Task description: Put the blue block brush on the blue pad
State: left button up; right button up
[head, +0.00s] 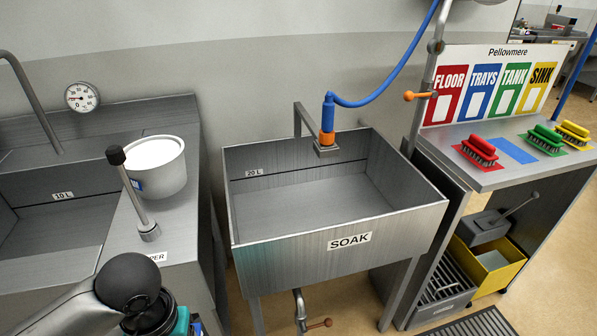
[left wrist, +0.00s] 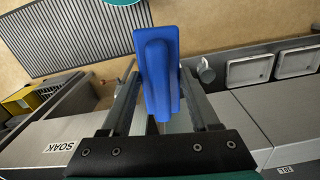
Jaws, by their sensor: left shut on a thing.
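In the head view my left arm comes in at the bottom left, and the brush is not clearly seen there. The blue pad (head: 514,150) lies bare on the steel shelf at the right, between the red brush and the green brush. The gripper is far to the left of the pad, with the soak sink between them. My right gripper is not in view.
The shelf (head: 489,179) holds a red brush (head: 479,150), a green brush (head: 544,138) and a yellow brush (head: 573,132). The SOAK sink (head: 340,243) with its tap and blue hose (head: 383,94) stands mid-picture. A white bucket (head: 155,168) and an upright lever (head: 135,192) are at left.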

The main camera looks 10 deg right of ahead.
aim_at(511, 150)
jog(key=l, duration=0.55)
jog(key=i+l+z, duration=0.1)
jog(key=l, duration=0.4)
jog(key=i+l, duration=0.1)
jog(key=l, duration=0.95)
jog(key=i+l+z, duration=0.1)
jog(key=l, duration=0.4)
jog(key=i+l, duration=0.1)
jog(key=l, duration=0.4)
jog(key=i+l+z, duration=0.1)
jog(key=l, duration=0.45)
